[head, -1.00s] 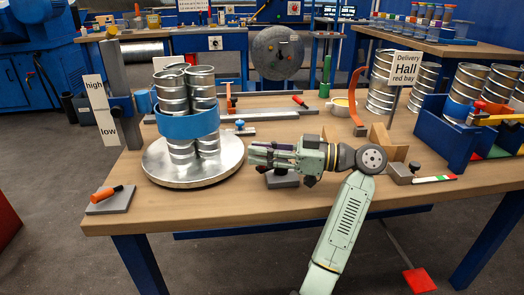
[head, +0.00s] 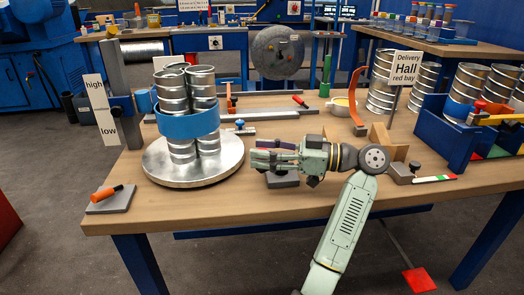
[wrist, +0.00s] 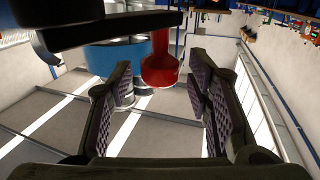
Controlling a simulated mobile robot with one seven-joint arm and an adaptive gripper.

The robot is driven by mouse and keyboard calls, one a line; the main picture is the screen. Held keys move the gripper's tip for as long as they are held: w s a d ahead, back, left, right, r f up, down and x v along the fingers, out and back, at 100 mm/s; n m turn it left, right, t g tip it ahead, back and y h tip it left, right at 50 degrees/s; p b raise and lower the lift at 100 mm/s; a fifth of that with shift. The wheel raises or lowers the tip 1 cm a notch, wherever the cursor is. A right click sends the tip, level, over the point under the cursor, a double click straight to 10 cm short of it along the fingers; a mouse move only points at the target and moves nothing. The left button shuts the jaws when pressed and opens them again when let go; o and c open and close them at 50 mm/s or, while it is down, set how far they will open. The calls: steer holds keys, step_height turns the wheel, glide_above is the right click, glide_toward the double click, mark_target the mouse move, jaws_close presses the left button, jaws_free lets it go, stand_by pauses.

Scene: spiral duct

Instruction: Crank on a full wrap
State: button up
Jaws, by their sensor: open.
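A bundle of silver spiral ducts (head: 201,88) stands upright on a round metal turntable (head: 160,172), with a blue wrap band (head: 190,125) around its middle. My gripper (head: 254,161) is just right of the turntable, above a grey block (head: 282,181). In the wrist view my gripper (wrist: 165,92) is open. A red knob (wrist: 162,68) on a dark crank arm (wrist: 105,30) is between and beyond its fingers, with visible space on both sides. The blue band shows behind it (wrist: 105,58). My gripper partly hides the crank in the head view.
An upright post (head: 120,85) with a high-low scale (head: 101,108) stands left of the turntable. An orange-handled tool (head: 107,192) lies on a plate at the front left. Wooden blocks (head: 383,139) and a blue crate (head: 445,130) stand to the right.

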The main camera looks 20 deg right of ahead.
steer(key=v, duration=0.6)
steer(key=shift+s+d, duration=0.25)
steer(key=shift+d, duration=0.1)
